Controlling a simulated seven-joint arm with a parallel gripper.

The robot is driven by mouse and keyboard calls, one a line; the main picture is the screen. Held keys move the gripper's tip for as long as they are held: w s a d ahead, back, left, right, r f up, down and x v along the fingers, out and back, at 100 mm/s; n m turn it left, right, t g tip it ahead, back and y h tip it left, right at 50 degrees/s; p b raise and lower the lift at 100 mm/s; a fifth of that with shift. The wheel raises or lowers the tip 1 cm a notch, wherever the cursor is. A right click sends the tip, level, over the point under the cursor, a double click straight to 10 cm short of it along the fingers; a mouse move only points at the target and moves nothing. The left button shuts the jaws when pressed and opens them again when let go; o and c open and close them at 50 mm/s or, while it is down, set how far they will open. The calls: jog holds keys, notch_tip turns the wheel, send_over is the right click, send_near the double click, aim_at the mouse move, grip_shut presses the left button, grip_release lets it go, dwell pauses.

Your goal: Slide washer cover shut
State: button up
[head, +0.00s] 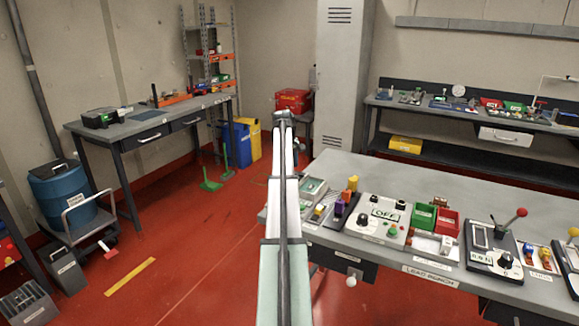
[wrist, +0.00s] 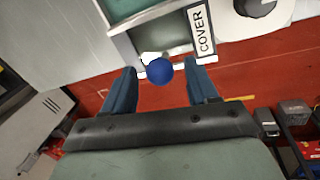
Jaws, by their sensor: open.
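In the wrist view, my gripper (wrist: 160,68) is open, its two blue fingers pointing at the bench's front edge. A round blue knob (wrist: 159,72) sits between the fingertips, with a gap on each side. Behind it is a pale-framed tray (wrist: 122,42) with green panels, and a white COVER label (wrist: 201,30) stands at its right. I cannot tell which panel is the sliding cover or how far it is open. In the head view, a green-topped tray (head: 312,187) lies at the bench's left end. My arm hides the gripper there.
A rounded black dial on a white panel (wrist: 280,18) is close to the right of the label. Red floor lies in front.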

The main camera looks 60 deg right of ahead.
jog(key=shift+c, duration=0.4)
grip_shut()
dwell(0.4)
